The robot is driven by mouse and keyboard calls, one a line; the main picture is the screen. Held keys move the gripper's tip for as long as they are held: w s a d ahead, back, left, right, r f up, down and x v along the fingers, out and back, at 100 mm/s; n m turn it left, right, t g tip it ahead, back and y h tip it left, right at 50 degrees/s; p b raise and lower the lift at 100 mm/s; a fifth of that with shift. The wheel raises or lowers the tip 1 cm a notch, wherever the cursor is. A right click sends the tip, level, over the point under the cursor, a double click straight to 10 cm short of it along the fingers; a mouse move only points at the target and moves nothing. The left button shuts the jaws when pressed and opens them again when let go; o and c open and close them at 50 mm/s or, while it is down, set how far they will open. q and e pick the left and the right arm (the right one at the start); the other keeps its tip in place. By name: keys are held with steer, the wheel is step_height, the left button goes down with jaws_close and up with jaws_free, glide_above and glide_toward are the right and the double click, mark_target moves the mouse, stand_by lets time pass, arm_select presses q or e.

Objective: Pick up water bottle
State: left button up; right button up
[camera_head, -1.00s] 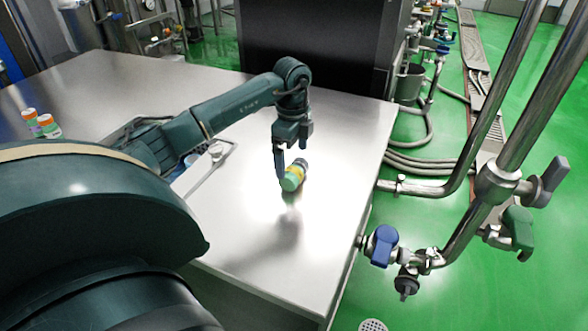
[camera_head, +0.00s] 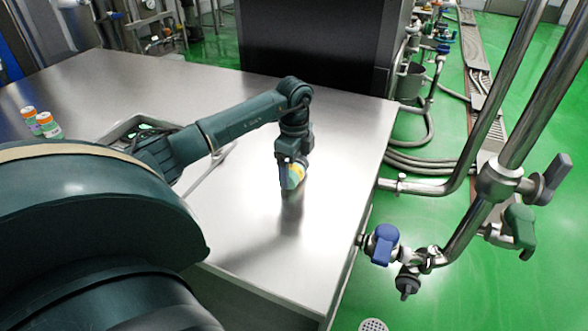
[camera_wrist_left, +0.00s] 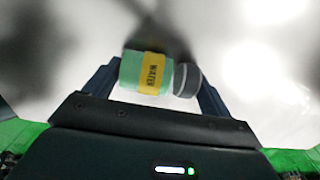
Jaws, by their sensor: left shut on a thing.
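The water bottle (camera_head: 296,174) is small, green with a yellow label and a dark cap, and lies on its side at the metal table's right part. In the left wrist view the bottle (camera_wrist_left: 147,72) lies crosswise between the two fingers, its label reading "WATER" and its grey-black cap (camera_wrist_left: 187,79) towards the right finger. My left gripper (camera_head: 290,180) points down over the bottle and is shut on it, one finger at each end; it also shows in the left wrist view (camera_wrist_left: 160,82). The finger covers part of the bottle in the head view. My right gripper is not in view.
The metal table (camera_head: 340,140) is clear around the bottle. A tray (camera_head: 135,130) lies partly under my left arm. A dark machine (camera_head: 315,45) stands behind; pipes and a blue valve (camera_head: 383,243) are right of the table edge.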

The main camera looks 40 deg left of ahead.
arm_select(q)
steer(key=shift+c, duration=1)
